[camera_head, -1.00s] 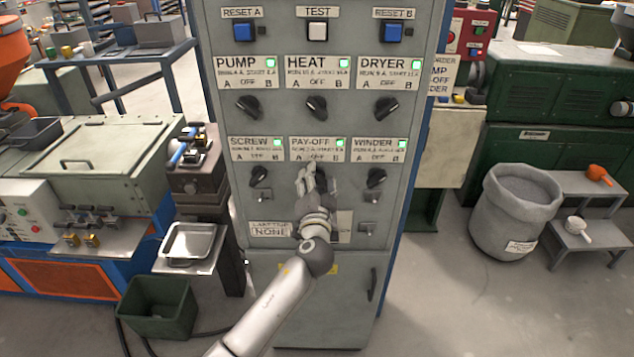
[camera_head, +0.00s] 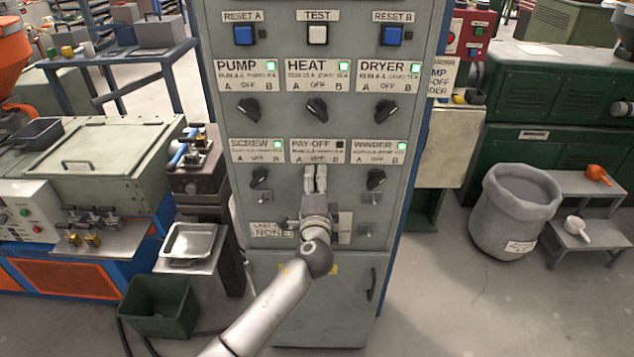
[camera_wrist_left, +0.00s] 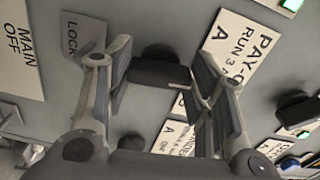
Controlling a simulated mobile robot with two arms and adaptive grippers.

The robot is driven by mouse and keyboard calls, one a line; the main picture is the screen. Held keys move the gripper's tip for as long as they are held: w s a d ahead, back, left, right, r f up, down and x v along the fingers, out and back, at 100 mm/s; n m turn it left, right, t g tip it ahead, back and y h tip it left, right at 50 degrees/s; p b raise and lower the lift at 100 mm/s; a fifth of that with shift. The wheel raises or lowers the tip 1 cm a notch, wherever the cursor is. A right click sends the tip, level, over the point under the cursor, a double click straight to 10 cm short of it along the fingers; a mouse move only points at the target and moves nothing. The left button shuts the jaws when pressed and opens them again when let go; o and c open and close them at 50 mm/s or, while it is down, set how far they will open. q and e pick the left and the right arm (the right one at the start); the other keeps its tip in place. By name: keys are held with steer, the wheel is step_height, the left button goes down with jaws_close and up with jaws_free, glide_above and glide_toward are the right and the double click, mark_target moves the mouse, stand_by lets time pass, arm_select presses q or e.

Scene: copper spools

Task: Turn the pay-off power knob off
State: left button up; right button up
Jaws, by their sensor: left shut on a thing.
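The control cabinet's pay-off label (camera_head: 312,151) sits in the lower row, between screw and winder. Its small lamp (camera_head: 340,144) is dark. My left gripper (camera_head: 314,172) is at the pay-off knob just below that label, fingers pointing up and side by side, and they hide the knob in the head view. In the left wrist view the dark pay-off knob (camera_wrist_left: 160,69) shows between the two fingers of my left gripper, which is shut on it. My right gripper is out of view.
The screw knob (camera_head: 259,178) and winder knob (camera_head: 376,178) are close on either side, with small latches below them. The pump (camera_head: 248,109), heat (camera_head: 317,106) and dryer (camera_head: 386,109) knobs sit above. Their lamps and the screw and winder lamps are green.

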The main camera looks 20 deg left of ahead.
arm_select(q)
steer(key=shift+f+m, duration=0.1)
steer(key=shift+m, duration=0.4)
steer(key=o, duration=1)
steer(key=shift+s, duration=0.1)
steer(key=v, duration=1.2)
